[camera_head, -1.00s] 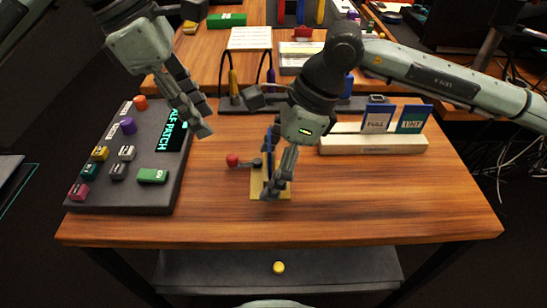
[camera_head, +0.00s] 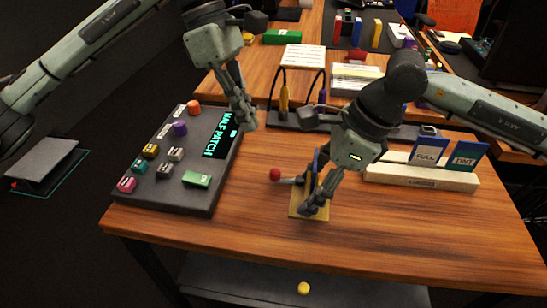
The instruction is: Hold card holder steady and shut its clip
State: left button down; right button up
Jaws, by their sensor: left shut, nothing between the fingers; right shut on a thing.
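The card holder has a yellow base (camera_head: 297,210) on the wooden table and a blue upright part (camera_head: 314,164). Its clip lever with a red ball knob (camera_head: 275,174) sticks out to the left. My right gripper (camera_head: 308,209) is shut on the card holder from above and hides much of it. My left gripper (camera_head: 249,125) is shut and empty. It hangs above the right edge of the control panel, up and left of the red knob and apart from it. Whether the clip is fully shut cannot be told.
A dark control panel (camera_head: 160,197) with coloured buttons and a lit screen stands at left. A dark stand with cables (camera_head: 285,119) is behind. The table's front is clear.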

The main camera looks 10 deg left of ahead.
pick_arm(q)
jog(key=w+a+m+g, duration=0.1)
jog(key=w+m, duration=0.1)
jog(key=w+a+m+g+h, duration=0.1)
jog(key=w+a+m+g, duration=0.1)
jog(key=w+a+f+m+g+h, duration=0.1)
jog(key=w+m, duration=0.2)
jog(key=shift+w+a+f, duration=0.1)
jog(key=shift+a, duration=0.2)
jog(key=shift+w+a+m+g, duration=0.25)
jog(key=shift+w+m+g, duration=0.05)
jog(key=shift+m, duration=0.2)
jog(key=x, duration=0.9)
jog(key=shift+s+d, duration=0.1)
jog(key=s+d, duration=0.2)
jog(key=shift+s+d+f, duration=0.25)
jog(key=shift+s+d, duration=0.35)
jog(key=shift+d, duration=0.05)
